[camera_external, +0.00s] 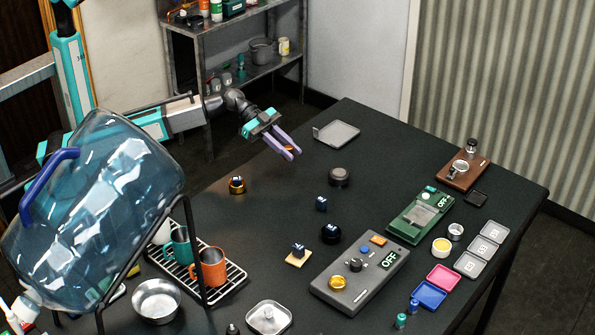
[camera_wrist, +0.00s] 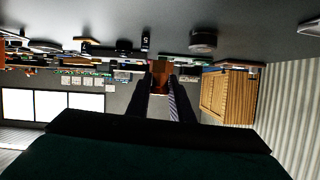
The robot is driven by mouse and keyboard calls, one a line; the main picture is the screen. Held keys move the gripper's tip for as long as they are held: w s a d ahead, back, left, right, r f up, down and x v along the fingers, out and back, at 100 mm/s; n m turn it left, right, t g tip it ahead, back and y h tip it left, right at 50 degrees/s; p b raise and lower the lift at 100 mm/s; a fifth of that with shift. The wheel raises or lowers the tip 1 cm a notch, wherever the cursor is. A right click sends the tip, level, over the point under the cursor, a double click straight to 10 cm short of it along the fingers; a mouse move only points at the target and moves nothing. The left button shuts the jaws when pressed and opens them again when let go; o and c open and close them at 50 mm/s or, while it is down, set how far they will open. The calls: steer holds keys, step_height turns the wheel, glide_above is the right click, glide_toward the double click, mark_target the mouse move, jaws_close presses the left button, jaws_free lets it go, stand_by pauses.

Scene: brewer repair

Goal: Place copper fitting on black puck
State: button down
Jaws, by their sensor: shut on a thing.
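My gripper (camera_external: 292,153) is raised over the far left part of the table, its lilac fingers shut on the copper fitting (camera_external: 288,148). In the wrist view the copper-brown fitting (camera_wrist: 161,76) sits between the dark fingertips (camera_wrist: 161,88); the fingers partly hide it. A dark round puck (camera_external: 339,176) lies on the table to the right of and below my gripper in the external view. It also shows in the upside-down wrist view (camera_wrist: 203,41). Its top looks bare. A second black round piece (camera_external: 331,234) stands nearer the camera with something small on top.
A small dark blue block (camera_external: 321,204) and an amber ring with a dark top (camera_external: 237,185) stand nearby. A grey tray (camera_external: 337,134) lies behind the puck. The grey control box (camera_external: 360,273), green device (camera_external: 421,215) and tilted water jug (camera_external: 95,195) stand farther off.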

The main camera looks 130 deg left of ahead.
steer(key=shift+a, duration=0.1)
stand_by(0.3)
steer(key=p, duration=0.5)
glide_above(339, 172)
steer(key=shift+s+f, duration=0.1)
steer(key=shift+f, duration=0.65)
steer(key=shift+f+p, duration=0.55)
steer(key=shift+f, duration=1.2)
steer(key=shift+f, duration=0.15)
